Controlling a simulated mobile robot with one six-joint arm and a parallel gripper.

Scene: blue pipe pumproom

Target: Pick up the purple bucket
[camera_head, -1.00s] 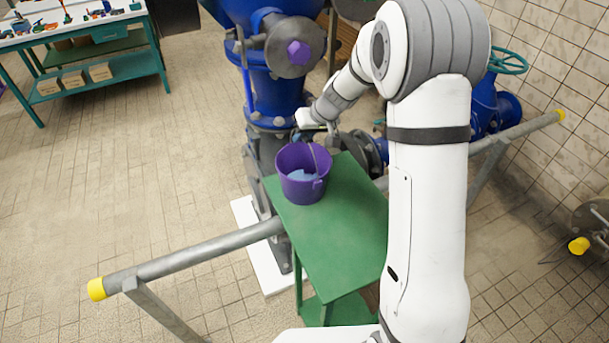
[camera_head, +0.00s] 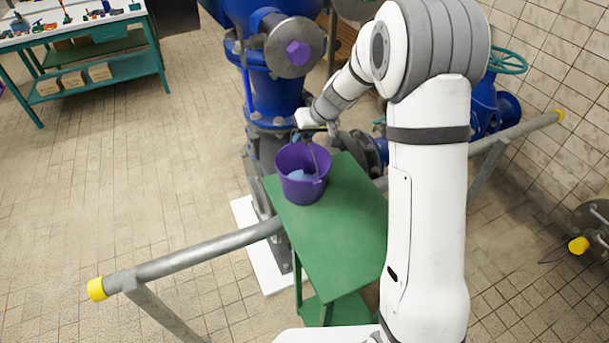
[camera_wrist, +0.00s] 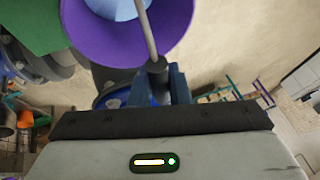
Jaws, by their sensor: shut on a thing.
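The purple bucket (camera_head: 301,184) stands upright at the far left end of the green table (camera_head: 345,235), with something light blue inside it. My gripper (camera_head: 318,131) is at the bucket's far side, level with or just above its rim. In the wrist view the bucket (camera_wrist: 112,42) fills the top middle. Its thin grey handle (camera_wrist: 146,30) runs down to a dark grip between the blue fingers of my gripper (camera_wrist: 158,80), which are shut on it. In the head view the fingertips are small and partly hidden.
A large blue pipe (camera_head: 272,90) with a purple hexagonal cap stands just behind the table. A grey rail (camera_head: 190,256) with yellow ends crosses near the table. A teal workbench (camera_head: 85,50) stands far left. The tiled floor on the left is open.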

